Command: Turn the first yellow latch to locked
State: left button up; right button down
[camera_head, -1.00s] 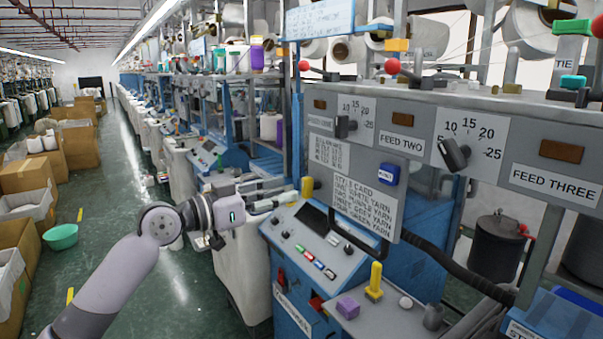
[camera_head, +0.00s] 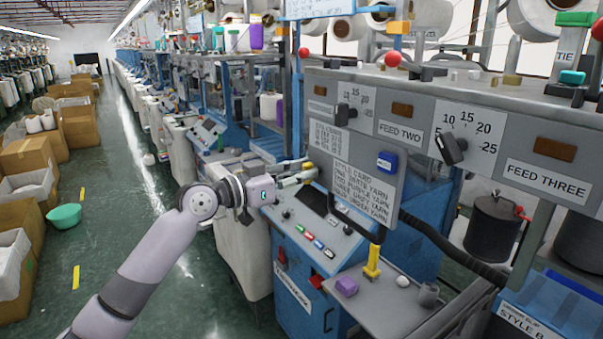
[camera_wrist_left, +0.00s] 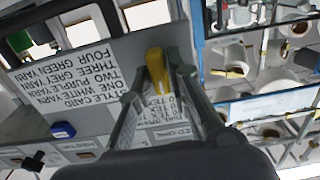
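A small yellow latch (camera_head: 308,167) stands at the left edge of the grey panel that carries the yarn card. My left gripper (camera_head: 300,172) reaches it from the left, fingertips close to the latch. In the left wrist view the yellow latch (camera_wrist_left: 157,70) lies between the two spread fingers (camera_wrist_left: 160,85); contact cannot be made out. The latch's base is partly hidden by the fingers. Another yellow upright piece (camera_head: 372,262) stands on the small grey shelf below the panel. My right gripper is not in view.
The sloped control box (camera_head: 320,235) with coloured buttons sits just below my gripper. A purple block (camera_head: 346,287) and a white ball (camera_head: 403,281) lie on the shelf. A black hose (camera_head: 440,240) runs right of the panel.

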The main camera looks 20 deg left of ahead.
pick_arm(q)
grip_shut()
jog(key=m+b, duration=0.4)
jog(key=m, duration=0.2)
jog(key=m+b, duration=0.5)
jog(key=m, duration=0.1)
jog(key=m+b, duration=0.5)
jog(key=shift+s+d+f+m, duration=0.1)
jog(key=shift+d+f+m, duration=0.05)
jog(key=shift+f+m, duration=0.2)
jog(key=shift+m, duration=0.25)
dwell(0.5)
jog(key=shift+o, duration=2.3)
grip_release()
jog(key=shift+r, duration=0.1)
